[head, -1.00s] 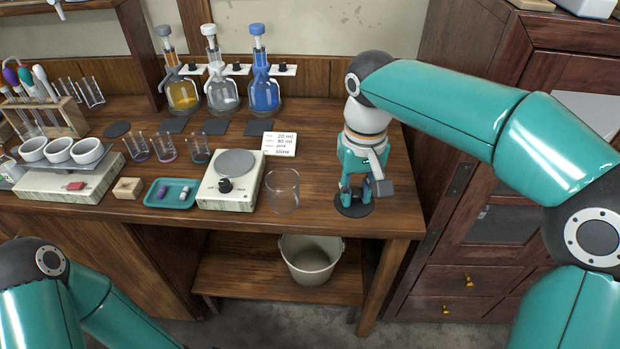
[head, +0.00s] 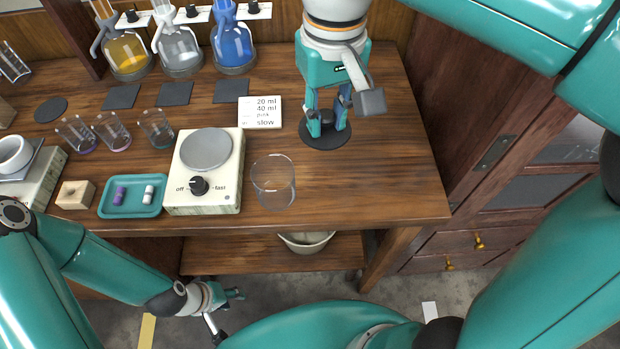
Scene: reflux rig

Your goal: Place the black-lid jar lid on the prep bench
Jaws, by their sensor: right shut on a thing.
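My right gripper (head: 328,126) points straight down over a round dark disc (head: 325,142) on the right part of the wooden prep bench (head: 390,185). It is shut on a small black thing between its fingertips, which looks like the black lid (head: 327,118). The fingers hide much of it, and I cannot tell whether it touches the disc. No jar can be made out beneath it. My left gripper (head: 236,294) hangs low in front of the bench, apart from everything on it. Its fingers are too small to read.
An empty glass beaker (head: 273,182) stands left of the disc, beside a stirrer plate (head: 206,172). A card (head: 261,112), a teal tray (head: 133,196) and several flasks stand farther left or back. A bucket (head: 306,242) is below. The bench's front right is clear.

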